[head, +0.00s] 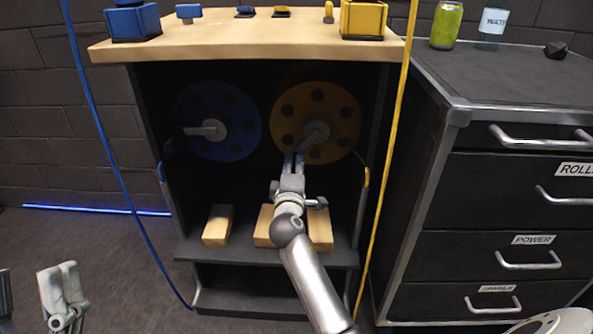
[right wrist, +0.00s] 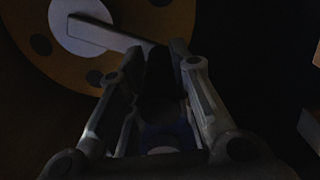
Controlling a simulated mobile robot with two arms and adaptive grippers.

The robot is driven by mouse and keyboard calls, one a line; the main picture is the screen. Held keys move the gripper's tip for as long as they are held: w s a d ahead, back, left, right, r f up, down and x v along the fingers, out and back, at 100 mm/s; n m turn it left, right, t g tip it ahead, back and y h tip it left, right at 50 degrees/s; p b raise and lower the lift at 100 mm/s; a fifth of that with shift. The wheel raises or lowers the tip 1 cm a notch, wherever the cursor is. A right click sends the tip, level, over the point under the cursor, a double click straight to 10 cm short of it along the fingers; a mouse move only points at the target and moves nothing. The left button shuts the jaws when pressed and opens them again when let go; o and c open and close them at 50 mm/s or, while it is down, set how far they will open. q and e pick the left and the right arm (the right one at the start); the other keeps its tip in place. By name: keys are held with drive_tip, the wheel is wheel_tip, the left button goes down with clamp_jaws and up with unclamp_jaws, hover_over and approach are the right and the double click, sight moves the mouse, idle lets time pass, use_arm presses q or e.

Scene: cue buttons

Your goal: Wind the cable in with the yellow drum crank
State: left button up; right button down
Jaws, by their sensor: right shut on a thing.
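The yellow drum (head: 340,105) is a disc with round holes inside the dark cabinet, right of the blue drum. Its grey crank (head: 316,133) runs from the hub down and left towards my right gripper (head: 293,160). In the right wrist view the crank arm (right wrist: 118,38) ends at a dark handle (right wrist: 160,75), and my right gripper (right wrist: 158,68) is shut on this handle. The yellow cable (head: 389,160) hangs down the cabinet's right side from the top. My left gripper (head: 61,275) is at the lower left, away from the cabinet; its finger gap is unclear.
The blue drum (head: 232,122) with its own crank (head: 207,130) sits close on the left. Wooden blocks (head: 217,226) lie on the shelf below. A blue cable (head: 105,140) hangs at the left. A drawer unit (head: 440,205) stands at the right.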

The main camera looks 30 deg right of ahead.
drive_tip(key=shift+w+a+r, duration=0.1)
drive_tip(key=shift+a+r, duration=0.1)
idle(0.3)
drive_tip(key=c, duration=1.3)
unclamp_jaws()
drive_tip(key=shift+s+a+f, duration=0.2)
drive_tip(key=shift+o, duration=0.2)
drive_tip(key=v, duration=0.7)
drive_tip(key=shift+s+d, duration=0.1)
drive_tip(key=shift+d, duration=0.05)
